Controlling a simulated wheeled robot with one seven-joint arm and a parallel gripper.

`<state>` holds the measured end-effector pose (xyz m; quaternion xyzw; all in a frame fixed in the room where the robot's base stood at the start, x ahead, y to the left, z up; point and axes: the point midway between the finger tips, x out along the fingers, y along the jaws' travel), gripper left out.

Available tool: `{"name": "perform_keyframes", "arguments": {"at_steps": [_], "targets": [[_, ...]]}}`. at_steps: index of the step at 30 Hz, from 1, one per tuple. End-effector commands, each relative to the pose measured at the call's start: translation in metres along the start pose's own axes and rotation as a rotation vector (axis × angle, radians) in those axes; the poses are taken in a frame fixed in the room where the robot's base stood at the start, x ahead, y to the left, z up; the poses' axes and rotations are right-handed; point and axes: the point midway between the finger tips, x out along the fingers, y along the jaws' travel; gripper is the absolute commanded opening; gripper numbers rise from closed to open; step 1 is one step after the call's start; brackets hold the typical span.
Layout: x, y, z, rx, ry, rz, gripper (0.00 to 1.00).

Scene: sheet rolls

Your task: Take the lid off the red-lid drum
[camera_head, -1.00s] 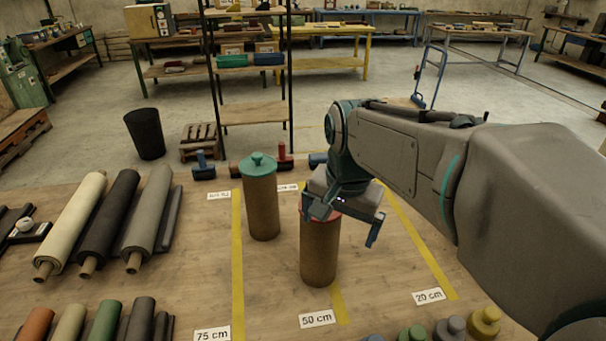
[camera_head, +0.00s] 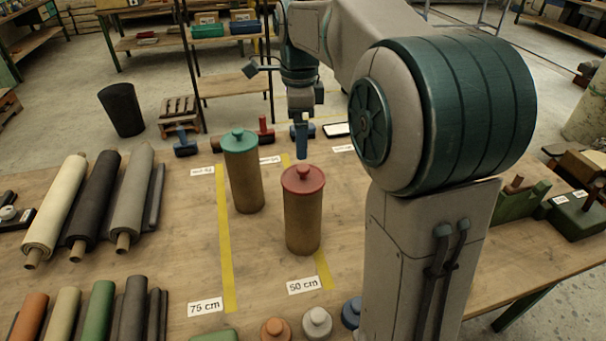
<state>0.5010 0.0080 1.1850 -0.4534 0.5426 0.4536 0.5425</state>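The red-lid drum (camera_head: 303,225) stands upright on the wooden table, with its red knobbed lid (camera_head: 303,181) seated on top. My gripper (camera_head: 302,150) hangs pointing down, seemingly behind and above the lid in this view, apart from it. I see it edge-on, with one finger showing, so its opening is unclear. Nothing shows held in it.
A teal-lid drum (camera_head: 242,177) stands close to the left of the red-lid drum. Sheet rolls (camera_head: 97,205) lie at the left. Small knobbed lids (camera_head: 317,322) line the front edge. A green block (camera_head: 520,200) is at the right.

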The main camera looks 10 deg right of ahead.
Motion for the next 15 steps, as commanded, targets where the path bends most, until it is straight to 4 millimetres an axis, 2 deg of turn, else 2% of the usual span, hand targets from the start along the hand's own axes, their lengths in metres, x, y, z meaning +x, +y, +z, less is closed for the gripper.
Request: {"name": "perform_keyframes", "arguments": {"at_steps": [1, 6, 15], "targets": [[0.012, 0.001, 0.000, 0.000, 0.001, 0.005, 1.00], [0.043, 0.000, -0.001, -0.002, 0.001, 0.004, 1.00], [0.067, 0.000, -0.002, -0.003, 0.001, 0.003, 1.00]]}}
